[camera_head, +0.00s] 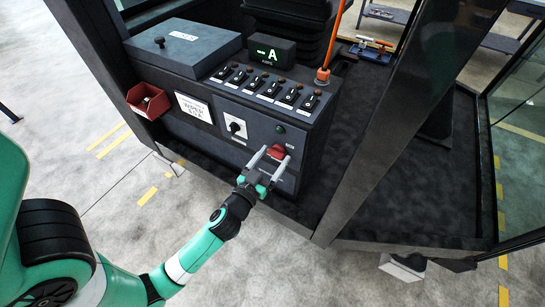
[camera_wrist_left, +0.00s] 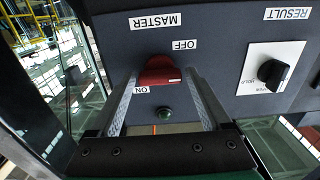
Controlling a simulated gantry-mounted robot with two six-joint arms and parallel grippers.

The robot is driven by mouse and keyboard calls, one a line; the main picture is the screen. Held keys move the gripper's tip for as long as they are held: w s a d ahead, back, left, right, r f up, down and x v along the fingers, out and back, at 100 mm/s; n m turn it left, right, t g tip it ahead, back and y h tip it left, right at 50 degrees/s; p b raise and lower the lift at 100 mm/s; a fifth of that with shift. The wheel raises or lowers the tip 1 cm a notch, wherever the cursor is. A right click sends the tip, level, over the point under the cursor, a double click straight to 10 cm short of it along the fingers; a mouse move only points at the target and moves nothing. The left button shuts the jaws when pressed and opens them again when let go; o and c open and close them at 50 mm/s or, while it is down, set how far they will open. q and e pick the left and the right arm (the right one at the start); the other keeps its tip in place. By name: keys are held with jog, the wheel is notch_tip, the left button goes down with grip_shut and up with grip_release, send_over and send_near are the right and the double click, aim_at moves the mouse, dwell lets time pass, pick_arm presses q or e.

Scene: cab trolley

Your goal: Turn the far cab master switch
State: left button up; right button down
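The red master switch knob (camera_head: 278,151) is on the lower right of the dark console's front panel. In the left wrist view the red knob (camera_wrist_left: 159,72) lies about sideways below a MASTER label (camera_wrist_left: 157,20), with OFF to its upper right and ON to its lower left. My left gripper (camera_head: 272,158) is open, with one finger on each side of the knob. The wrist view shows the two fingers (camera_wrist_left: 161,76) flanking it; I cannot tell whether either touches. My right gripper is not in view.
A green lamp (camera_wrist_left: 164,114) sits close to the knob. A black RESULT selector (camera_head: 236,128) is to its left on the console. Several rocker switches (camera_head: 265,87) and a display (camera_head: 272,51) are above. A dark cab post (camera_head: 400,110) stands to the right.

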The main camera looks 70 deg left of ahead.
pick_arm(q)
jog(key=c, duration=1.1)
jog(key=shift+o, duration=0.2)
jog(key=shift+m, duration=0.4)
jog(key=m, duration=0.3)
jog(key=m+p, duration=0.1)
jog(key=m, duration=0.4)
jog(key=m+p, duration=0.1)
jog(key=m, duration=0.4)
jog(key=shift+d, duration=0.1)
jog(key=shift+m+p, duration=0.4)
jog(key=shift+m, duration=1.7)
